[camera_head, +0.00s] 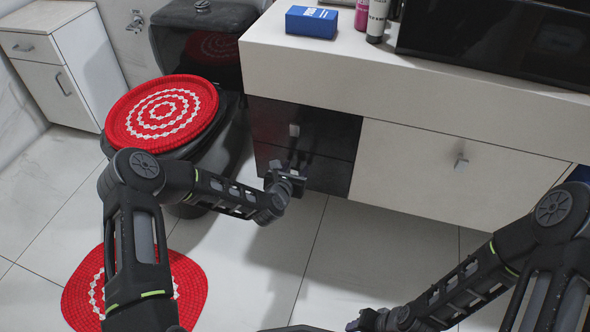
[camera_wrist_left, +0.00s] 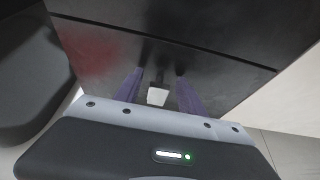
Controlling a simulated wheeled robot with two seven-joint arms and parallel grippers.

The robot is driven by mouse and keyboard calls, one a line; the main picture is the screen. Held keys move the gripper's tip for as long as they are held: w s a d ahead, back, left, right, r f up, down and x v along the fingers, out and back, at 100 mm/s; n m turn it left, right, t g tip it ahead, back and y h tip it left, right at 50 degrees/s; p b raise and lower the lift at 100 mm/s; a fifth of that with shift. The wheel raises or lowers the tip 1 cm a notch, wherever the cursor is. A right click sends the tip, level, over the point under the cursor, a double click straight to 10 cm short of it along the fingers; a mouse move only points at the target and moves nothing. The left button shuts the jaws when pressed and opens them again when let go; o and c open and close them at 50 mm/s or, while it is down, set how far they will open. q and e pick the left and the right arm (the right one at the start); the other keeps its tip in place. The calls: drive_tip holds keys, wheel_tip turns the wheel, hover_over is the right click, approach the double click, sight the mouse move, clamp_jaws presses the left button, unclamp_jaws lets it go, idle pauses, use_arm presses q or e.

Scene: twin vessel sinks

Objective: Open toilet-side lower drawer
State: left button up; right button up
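The black lower drawer (camera_head: 335,178) on the toilet side of the counter sits below a black upper drawer (camera_head: 330,128); both look closed. The upper drawer has a small metal handle (camera_head: 294,131). My left gripper (camera_head: 291,178) is in front of the lower drawer and hides its handle in the head view. In the left wrist view, the small pale handle (camera_wrist_left: 157,96) shows between the two purple fingers of the left gripper (camera_wrist_left: 159,92), which are apart with gaps on both sides. My right gripper (camera_head: 366,321) is at the bottom edge, partly cut off; its fingers are unclear.
The toilet with a red patterned lid cover (camera_head: 162,113) stands left of the drawers. A white cabinet door (camera_head: 445,175) is to their right. A blue box (camera_head: 311,21) and bottles are on the white counter (camera_head: 420,75). A red mat (camera_head: 190,285) lies on the tiled floor.

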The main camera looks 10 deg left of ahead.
use_arm(q)
clamp_jaws()
idle(1.3)
